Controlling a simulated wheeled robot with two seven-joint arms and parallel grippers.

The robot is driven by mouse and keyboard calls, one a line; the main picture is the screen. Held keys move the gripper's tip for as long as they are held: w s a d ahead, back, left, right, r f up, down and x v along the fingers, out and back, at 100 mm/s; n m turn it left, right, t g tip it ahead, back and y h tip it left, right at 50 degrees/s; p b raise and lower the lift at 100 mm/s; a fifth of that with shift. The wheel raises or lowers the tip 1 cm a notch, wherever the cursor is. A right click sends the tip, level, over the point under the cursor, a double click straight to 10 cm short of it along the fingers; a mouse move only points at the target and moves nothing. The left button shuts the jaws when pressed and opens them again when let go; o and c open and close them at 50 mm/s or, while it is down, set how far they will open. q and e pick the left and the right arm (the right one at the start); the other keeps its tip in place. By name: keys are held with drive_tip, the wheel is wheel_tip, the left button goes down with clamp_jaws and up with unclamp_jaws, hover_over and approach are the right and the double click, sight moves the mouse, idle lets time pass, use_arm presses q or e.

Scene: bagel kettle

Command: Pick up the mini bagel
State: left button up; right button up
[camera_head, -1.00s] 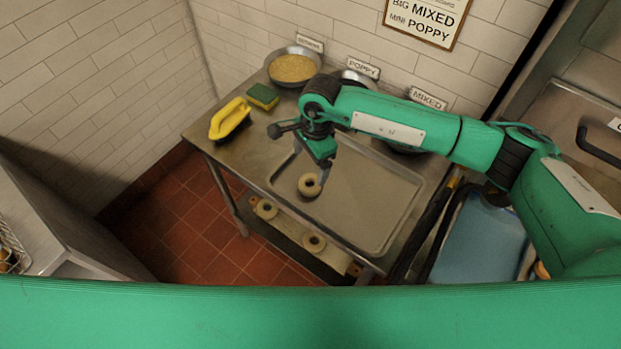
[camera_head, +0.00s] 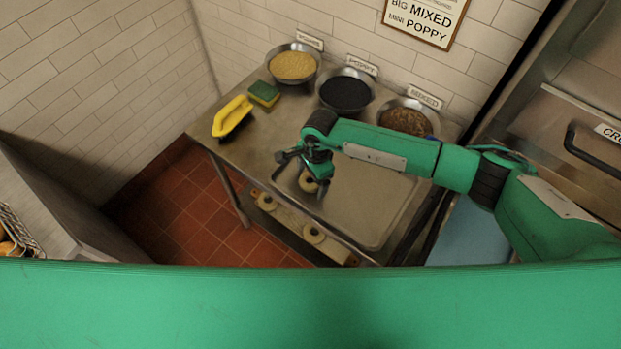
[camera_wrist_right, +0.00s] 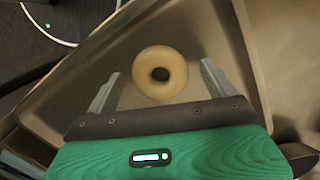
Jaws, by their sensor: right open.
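A small pale bagel (camera_head: 308,183) lies near the left end of the metal tray (camera_head: 383,228) on the steel table. My right gripper (camera_head: 302,174) is above it, pointing down, and partly covers it in the head view. In the right wrist view, the bagel (camera_wrist_right: 160,57) shows between and slightly beyond the two fingertips of my right gripper (camera_wrist_right: 160,70). The fingers are spread, with a gap on each side of the bagel. Nothing is held. My left gripper is not in view.
Bowls of yellow seeds (camera_head: 293,66), black poppy (camera_head: 345,93) and mixed seeds (camera_head: 405,121) stand along the back wall. More bagels (camera_head: 313,234) lie on a board below.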

drive_tip(key=c, duration=1.1)
drive_tip(key=shift+o, duration=0.2)
wheel_tip(320, 180, up, 20)
drive_tip(key=b, duration=0.7)
